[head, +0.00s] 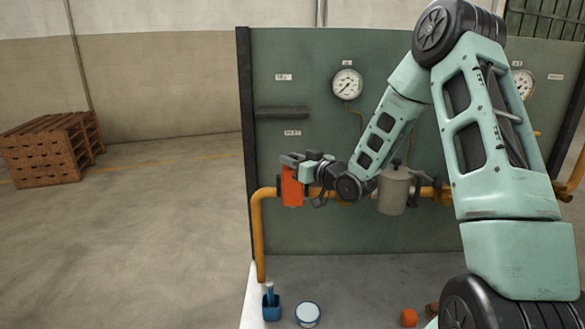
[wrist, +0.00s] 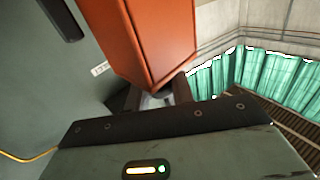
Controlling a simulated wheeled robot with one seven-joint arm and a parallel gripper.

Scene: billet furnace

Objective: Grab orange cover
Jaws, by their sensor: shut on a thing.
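The orange cover (head: 292,187) is a box-like piece at the left end of the yellow pipe, in front of the green panel. In the wrist view the orange cover (wrist: 155,35) fills the upper middle, close to the camera. My gripper (head: 291,162) is at the top of the cover and shut on it. In the wrist view the fingers (wrist: 158,98) meet the cover's near end, and the gripper body hides part of the grip. I cannot tell whether the cover touches the pipe behind it.
The yellow pipe (head: 258,235) runs along the green panel (head: 310,235), with a grey canister (head: 394,190) to the right. A gauge (head: 347,84) is above. A blue container (head: 271,307), a white-topped tin (head: 308,314) and an orange block (head: 409,318) stand below. Wooden crates (head: 45,150) are far left.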

